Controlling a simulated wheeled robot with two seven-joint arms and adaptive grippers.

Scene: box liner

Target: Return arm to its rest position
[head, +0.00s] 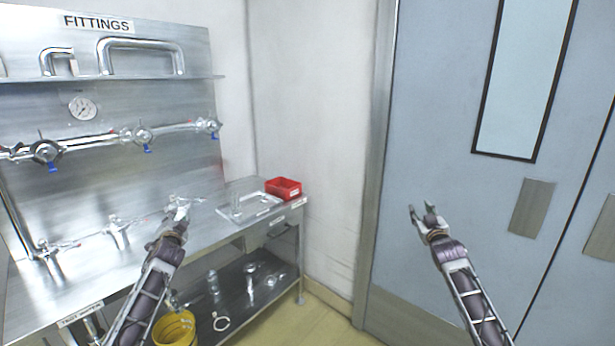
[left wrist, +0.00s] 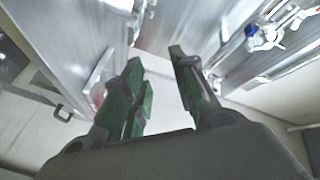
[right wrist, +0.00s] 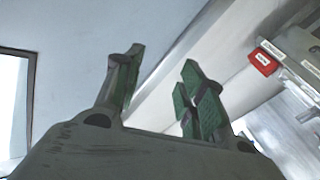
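My left gripper (head: 178,212) is raised over the steel bench, in front of its back panel in the head view. In the left wrist view its green-padded fingers (left wrist: 160,92) stand apart with nothing between them. My right gripper (head: 422,216) is raised in front of the blue-grey door in the head view. In the right wrist view its fingers (right wrist: 158,92) stand apart and empty. Neither gripper appears to touch anything.
The steel bench (head: 100,281) carries a white tray (head: 262,207) and a red bin (head: 284,188). Valves and pipes line its back panel. A yellow bucket (head: 174,330) and loose fittings are below. The door (head: 430,130) stands at right; open floor (head: 315,325) lies between.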

